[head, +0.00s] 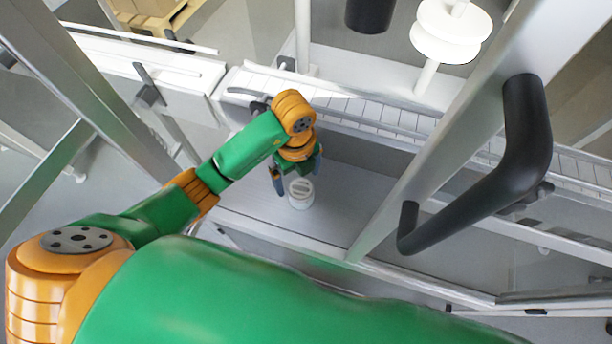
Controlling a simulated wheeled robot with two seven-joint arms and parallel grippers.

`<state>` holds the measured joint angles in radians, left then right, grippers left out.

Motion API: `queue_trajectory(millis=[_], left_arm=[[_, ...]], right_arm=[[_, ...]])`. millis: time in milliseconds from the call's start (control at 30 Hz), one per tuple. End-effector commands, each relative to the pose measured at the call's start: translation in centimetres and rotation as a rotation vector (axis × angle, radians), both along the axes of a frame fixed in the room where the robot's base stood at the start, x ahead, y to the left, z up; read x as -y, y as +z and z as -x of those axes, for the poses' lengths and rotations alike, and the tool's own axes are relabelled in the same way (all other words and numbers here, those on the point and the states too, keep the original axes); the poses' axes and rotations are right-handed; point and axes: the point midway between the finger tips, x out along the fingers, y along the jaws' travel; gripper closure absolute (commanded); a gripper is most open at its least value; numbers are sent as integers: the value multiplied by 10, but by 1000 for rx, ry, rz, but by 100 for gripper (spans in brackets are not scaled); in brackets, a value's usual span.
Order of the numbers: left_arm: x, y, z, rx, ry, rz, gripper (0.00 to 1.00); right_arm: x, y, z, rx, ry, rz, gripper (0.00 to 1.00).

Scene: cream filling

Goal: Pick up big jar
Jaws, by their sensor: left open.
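A small white jar with a round lid (301,193) stands upright on a grey metal shelf (325,222) in the middle of the head view. My left gripper (297,179) is above and around the jar's upper left side, with its dark blue fingers spread apart. One finger is at the left of the jar and the other is behind its upper right. I cannot tell whether the fingers touch the jar. My right gripper is not in view.
A conveyor (390,113) runs behind the shelf. A slanted metal frame post with a black handle (525,140) stands to the right of the jar. A white spool-like part (450,30) is at the top. The shelf right of the jar is clear.

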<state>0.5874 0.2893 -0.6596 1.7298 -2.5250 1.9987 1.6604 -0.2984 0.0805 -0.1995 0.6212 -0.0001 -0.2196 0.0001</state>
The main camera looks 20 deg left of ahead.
Motion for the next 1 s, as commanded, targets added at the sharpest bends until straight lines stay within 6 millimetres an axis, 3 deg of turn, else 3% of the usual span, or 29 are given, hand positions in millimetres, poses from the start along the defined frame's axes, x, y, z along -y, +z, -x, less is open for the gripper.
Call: queue_trajectory(millis=[333,600,667,933,1000], left_arm=[[8,-60,0,-4,0,0,0],[7,-68,0,-1,-1,1,0],[7,-68,0,-1,-1,1,14],[7,-67,0,-1,-1,1,86],[7,-67,-1,-1,-1,1,90]], right_arm=[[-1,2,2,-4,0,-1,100],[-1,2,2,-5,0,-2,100],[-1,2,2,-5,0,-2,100],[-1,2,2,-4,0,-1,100],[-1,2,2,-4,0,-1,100]])
